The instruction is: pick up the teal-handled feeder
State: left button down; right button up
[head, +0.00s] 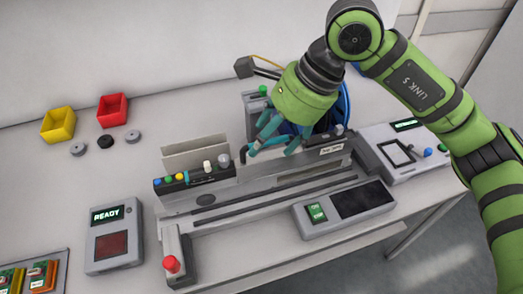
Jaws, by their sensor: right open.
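My right gripper (268,138) comes in from the upper right and points down and left over the back of the grey bench unit. Its jaws are open. Teal parts show around its fingertips; I cannot tell how much is finger and how much is feeder handle. A grey feeder (253,112) with a green button on top stands directly behind and below the gripper, largely hidden by it. A blue reel (346,103) shows behind the wrist. Whether the fingers touch the feeder cannot be seen. My left gripper is not in view.
The slotted grey unit (200,222) has coloured knobs and a red button (171,264). A READY box (113,246) stands left, a switch panel (345,208) in front, another device (403,152) right. Yellow (58,127) and red (112,111) bins sit back left. The table's left middle is clear.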

aim_at(255, 163)
jog(key=p+x, duration=0.1)
jog(key=x, duration=0.1)
jog(key=s+p+x, duration=0.1)
jog(key=x, duration=0.1)
jog(key=shift+p, duration=0.3)
jog(key=shift+w+x, duration=0.25)
jog(key=shift+x, duration=0.9)
jog(key=shift+f, duration=0.2)
jog(key=c, duration=1.2)
grip_shut()
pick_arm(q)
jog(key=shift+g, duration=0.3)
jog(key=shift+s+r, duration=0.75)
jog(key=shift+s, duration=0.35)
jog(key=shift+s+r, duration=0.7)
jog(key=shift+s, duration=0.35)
pick_arm(e)
jog(key=shift+r, duration=0.2)
